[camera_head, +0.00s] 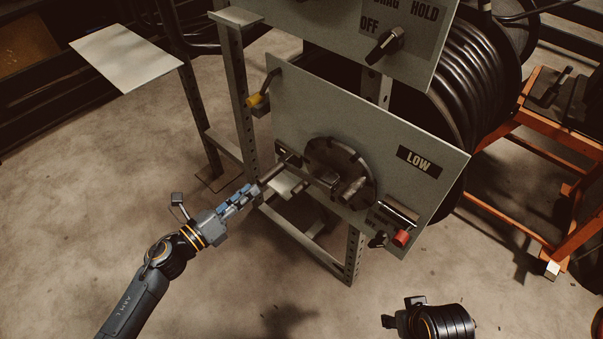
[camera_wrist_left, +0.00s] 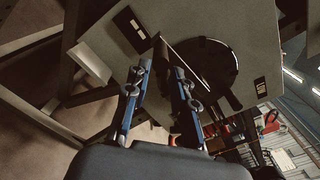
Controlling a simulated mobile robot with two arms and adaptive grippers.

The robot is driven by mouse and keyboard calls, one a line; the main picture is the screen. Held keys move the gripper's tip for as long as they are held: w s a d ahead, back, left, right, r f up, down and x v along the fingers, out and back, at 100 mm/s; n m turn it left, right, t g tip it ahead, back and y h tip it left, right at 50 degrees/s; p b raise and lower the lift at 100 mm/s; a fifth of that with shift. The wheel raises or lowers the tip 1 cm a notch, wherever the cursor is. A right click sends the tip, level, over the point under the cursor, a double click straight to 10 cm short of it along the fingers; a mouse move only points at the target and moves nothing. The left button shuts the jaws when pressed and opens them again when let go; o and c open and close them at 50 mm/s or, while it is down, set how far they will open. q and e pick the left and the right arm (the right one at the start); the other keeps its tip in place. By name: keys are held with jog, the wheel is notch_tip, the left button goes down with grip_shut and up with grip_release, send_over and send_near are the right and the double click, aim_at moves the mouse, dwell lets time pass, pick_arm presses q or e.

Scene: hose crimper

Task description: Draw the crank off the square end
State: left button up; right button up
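The crank's dark handle (camera_head: 274,172) sticks out from the grey panel toward my left gripper. Its arm seems to run to the hub on the dark round disc (camera_head: 350,160). The square end is not clearly seen. My left gripper (camera_head: 257,188) is at the handle's free end. In the left wrist view its blue fingers (camera_wrist_left: 163,70) stand apart, with the dark handle (camera_wrist_left: 161,48) showing between and beyond them; I see no contact. The disc is on the right in that view (camera_wrist_left: 212,60). Part of my right arm shows at the bottom right of the head view; its fingers cannot be made out.
A selector knob (camera_head: 385,44) sits above. A hose reel (camera_head: 480,70) stands behind, an orange cart (camera_head: 545,160) at right. Floor in front is clear.

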pick_arm(q)
jog(key=shift+s+f, duration=0.1)
jog(key=v, duration=1.1)
jog(key=shift+s+a, duration=0.3)
